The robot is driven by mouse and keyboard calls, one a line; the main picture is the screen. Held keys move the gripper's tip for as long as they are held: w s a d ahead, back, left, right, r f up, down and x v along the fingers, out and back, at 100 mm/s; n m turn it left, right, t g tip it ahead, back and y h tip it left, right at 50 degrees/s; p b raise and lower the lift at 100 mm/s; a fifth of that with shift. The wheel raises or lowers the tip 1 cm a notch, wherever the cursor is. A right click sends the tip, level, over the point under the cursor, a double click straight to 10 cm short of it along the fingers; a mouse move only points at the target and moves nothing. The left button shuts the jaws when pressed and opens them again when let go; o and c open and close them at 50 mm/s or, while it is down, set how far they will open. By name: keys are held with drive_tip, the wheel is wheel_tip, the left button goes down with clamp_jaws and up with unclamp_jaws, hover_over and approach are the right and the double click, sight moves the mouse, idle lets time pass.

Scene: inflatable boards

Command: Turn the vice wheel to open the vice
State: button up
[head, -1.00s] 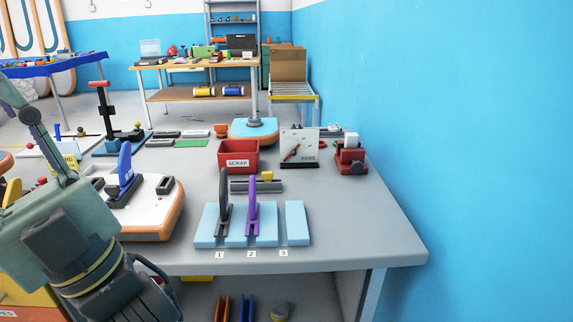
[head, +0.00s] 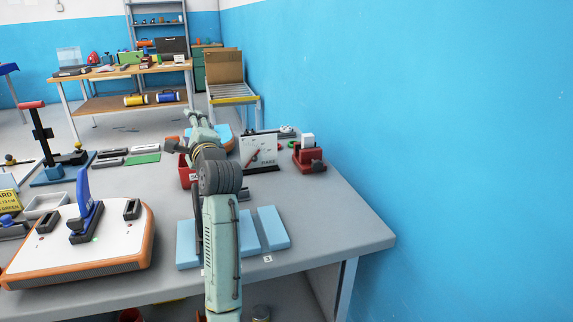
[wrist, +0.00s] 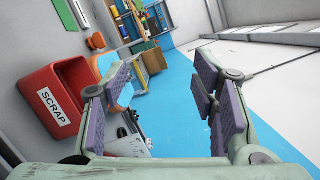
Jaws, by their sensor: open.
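The red vice (head: 310,158) stands near the right edge of the workbench in the head view, with a white block (head: 307,140) upright in its top. Its wheel is too small to make out clearly. In the wrist view I cannot pick out the vice. My gripper (wrist: 163,92) is open and empty, with its two padded fingers wide apart. In the head view my arm reaches over the bench, with its far end above the red scrap bin, to the left of the vice and apart from it.
The red scrap bin (wrist: 56,98) lies close to my left finger in the wrist view. A white panel with a red pointer (head: 259,152) stands between my arm and the vice. Light blue slabs (head: 272,226) lie under my arm. The bench's front right corner is clear.

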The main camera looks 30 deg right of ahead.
drive_tip(key=s+d+f+m+g+h, duration=0.15)
drive_tip(key=d+f+m, duration=0.25)
drive_tip(key=d, duration=0.6)
drive_tip(key=s+d+f+m+g+h, duration=0.1)
drive_tip(key=s+d+f+m+g, duration=0.2)
drive_tip(key=d, duration=0.7)
drive_tip(key=m+g+p, duration=0.1)
drive_tip(key=m, duration=0.8)
approach(318, 167)
drive_tip(key=shift+s+a+r, duration=0.45)
drive_tip(key=shift+r, duration=0.1)
drive_tip(key=shift+d+f+g, duration=0.2)
drive_tip(key=shift+d+g, duration=0.05)
drive_tip(key=p+x, duration=0.2)
drive_tip(key=x, duration=0.8)
drive_tip(key=shift+w+d+p, duration=0.1)
drive_tip(key=shift+w+p, duration=0.1)
drive_tip(key=shift+p, duration=0.2)
drive_tip(key=c, duration=1.1)
drive_tip(key=shift+c, duration=0.2)
